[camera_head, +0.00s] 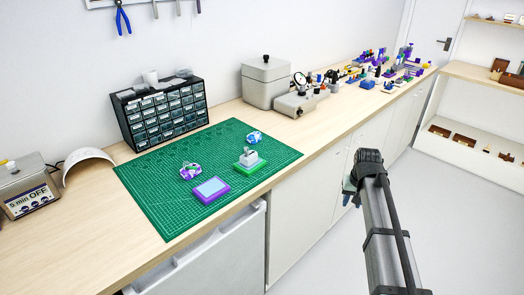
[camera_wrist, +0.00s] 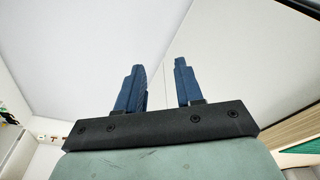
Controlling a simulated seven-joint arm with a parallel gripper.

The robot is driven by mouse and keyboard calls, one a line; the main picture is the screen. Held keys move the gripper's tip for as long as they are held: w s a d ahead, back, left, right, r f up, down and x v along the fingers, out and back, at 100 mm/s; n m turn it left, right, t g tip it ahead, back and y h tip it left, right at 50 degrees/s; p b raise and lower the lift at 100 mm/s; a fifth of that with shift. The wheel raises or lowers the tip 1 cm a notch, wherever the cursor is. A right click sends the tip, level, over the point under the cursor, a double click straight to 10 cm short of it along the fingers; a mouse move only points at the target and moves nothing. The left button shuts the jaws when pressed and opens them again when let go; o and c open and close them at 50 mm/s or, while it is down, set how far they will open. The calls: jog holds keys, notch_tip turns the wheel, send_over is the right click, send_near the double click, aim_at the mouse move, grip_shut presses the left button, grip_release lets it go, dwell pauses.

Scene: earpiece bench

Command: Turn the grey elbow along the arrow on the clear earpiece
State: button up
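On the green cutting mat (camera_head: 152,205) stands a green block (camera_head: 249,167) with a small grey and whitish piece (camera_head: 249,156) on top. This may be the earpiece with its elbow, but it is too small to tell, and I cannot make out an arrow. My gripper (camera_head: 350,190) is out in front of the bench edge, to the right of the mat and well apart from it. In the wrist view my gripper (camera_wrist: 159,68) shows two blue fingers spread apart with nothing between them. The earpiece does not show in the wrist view.
A purple block with a pale blue top (camera_head: 211,188) and two patterned round pieces (camera_head: 190,171) (camera_head: 254,138) lie on the mat. Behind stand a drawer cabinet (camera_head: 160,112) and a grey box (camera_head: 267,82). The mat's front left is clear.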

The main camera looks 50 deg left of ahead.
jog(key=s+a+r+n, duration=0.1)
jog(key=s+a+r, duration=0.2)
jog(key=a+r, duration=0.45)
jog(key=s+a+r+n, duration=0.1)
jog(key=s+a+r, duration=0.3)
jog(key=a, duration=0.7)
jog(key=n+y, duration=0.1)
jog(key=n, duration=0.2)
send_near(246, 148)
jog(key=shift+x, duration=4.4)
grip_shut()
